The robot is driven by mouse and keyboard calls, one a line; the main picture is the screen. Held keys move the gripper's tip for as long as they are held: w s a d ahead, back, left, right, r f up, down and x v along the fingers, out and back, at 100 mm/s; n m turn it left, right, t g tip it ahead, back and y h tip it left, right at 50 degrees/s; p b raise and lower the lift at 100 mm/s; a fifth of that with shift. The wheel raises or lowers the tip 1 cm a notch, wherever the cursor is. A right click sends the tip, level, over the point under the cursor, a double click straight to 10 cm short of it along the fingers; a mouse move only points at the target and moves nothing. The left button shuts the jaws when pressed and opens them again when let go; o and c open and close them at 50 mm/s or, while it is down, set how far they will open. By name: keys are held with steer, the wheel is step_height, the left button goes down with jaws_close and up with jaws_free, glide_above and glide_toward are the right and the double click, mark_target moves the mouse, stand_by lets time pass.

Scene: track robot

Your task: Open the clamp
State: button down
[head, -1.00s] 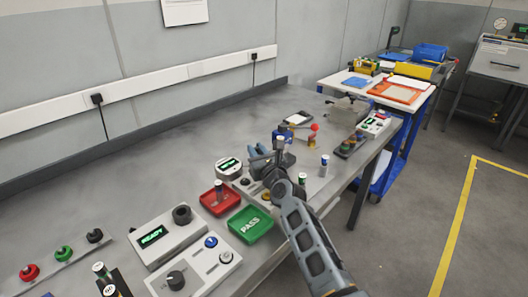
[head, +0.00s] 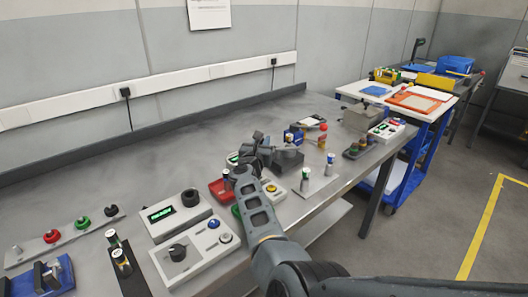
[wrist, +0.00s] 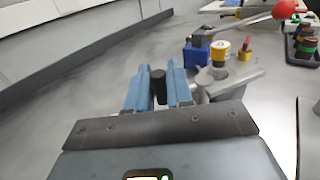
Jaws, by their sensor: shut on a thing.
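My gripper (wrist: 159,88) shows in the wrist view, its two blue fingers closed on a black handle (wrist: 159,90). This looks like the clamp's handle. The grey metal clamp (wrist: 228,86) lies just right of the fingers, with a yellow-and-white cylinder (wrist: 220,48) and a blue block (wrist: 195,57) beyond it. How the handle joins the clamp is hidden. In the head view, my gripper (head: 258,146) is above the bench beside the clamp's dark base (head: 287,158), and my arm covers part of this area.
A red tray (head: 217,190) lies left of my arm; the green tray is mostly hidden behind it. Control boxes (head: 180,214) stand at the front left. The back of the bench is clear.

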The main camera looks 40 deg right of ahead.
steer(key=shift+w+d+f+m+g+h+b, duration=0.1)
steer(key=shift+w+f+m+g+h+b, duration=0.1)
steer(key=shift+m+g+h+b, duration=0.6)
steer(key=shift+w+d+f+m+g+b, duration=0.15)
steer(key=shift+g+b, duration=0.25)
steer(key=shift+b, duration=0.75)
steer(key=shift+r, duration=0.15)
steer(key=shift+w+d+r+m+g+b, duration=0.1)
steer(key=shift+r+m+g+b, duration=0.25)
steer(key=shift+b, duration=0.35)
steer(key=c, duration=1.2)
jaws_free()
steer(key=shift+f, duration=0.15)
steer(key=shift+v, duration=3.85)
steer(key=shift+f, duration=0.1)
